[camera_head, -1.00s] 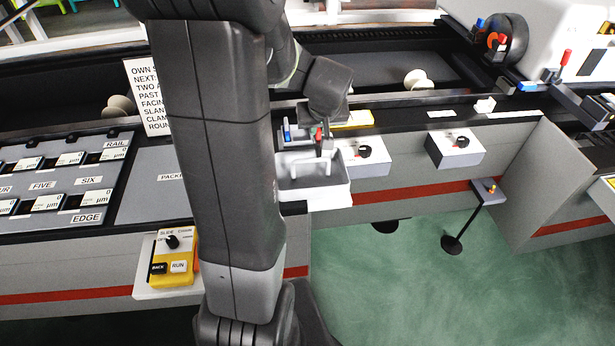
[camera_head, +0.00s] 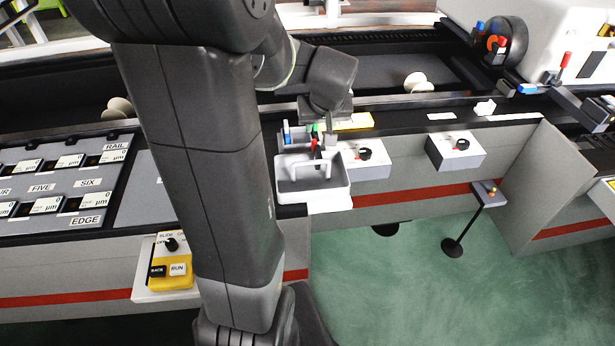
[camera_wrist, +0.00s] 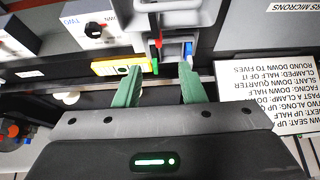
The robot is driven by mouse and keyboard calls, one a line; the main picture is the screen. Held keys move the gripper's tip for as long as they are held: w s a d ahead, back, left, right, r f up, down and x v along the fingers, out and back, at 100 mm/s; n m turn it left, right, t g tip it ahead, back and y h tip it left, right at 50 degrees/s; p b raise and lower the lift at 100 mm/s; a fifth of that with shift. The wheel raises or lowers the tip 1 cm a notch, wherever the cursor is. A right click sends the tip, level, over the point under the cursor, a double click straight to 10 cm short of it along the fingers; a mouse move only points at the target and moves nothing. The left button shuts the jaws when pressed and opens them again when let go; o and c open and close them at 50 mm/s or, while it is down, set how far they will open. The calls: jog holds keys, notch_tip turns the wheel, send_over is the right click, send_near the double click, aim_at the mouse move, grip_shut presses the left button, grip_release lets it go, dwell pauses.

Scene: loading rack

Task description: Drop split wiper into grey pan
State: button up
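The grey pan (camera_head: 335,191) is a light tray with an upright handle, at the counter's front edge in the head view. It also shows at the top of the wrist view (camera_wrist: 178,14). A dark, red-topped piece (camera_head: 315,152) is at the pan's back part; it shows in the wrist view (camera_wrist: 158,42) beyond my fingers. I cannot tell whether it is the split wiper or whether it rests in the pan. My gripper (camera_wrist: 160,67) has its green fingers apart, with nothing held between them, just behind the pan.
A blue-topped piece (camera_head: 287,134) stands behind the pan's left side. A yellow block (camera_head: 354,121) is behind on the right. Control boxes with black knobs (camera_head: 364,153) and (camera_head: 462,143) stand to the right. A printed card (camera_wrist: 268,95) is close to my gripper.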

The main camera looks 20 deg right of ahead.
jog(key=v, duration=1)
jog(key=shift+b, duration=0.45)
jog(key=p+x, duration=0.2)
jog(key=x, duration=1)
jog(key=shift+w, duration=0.4)
jog(key=shift+d+r, duration=0.1)
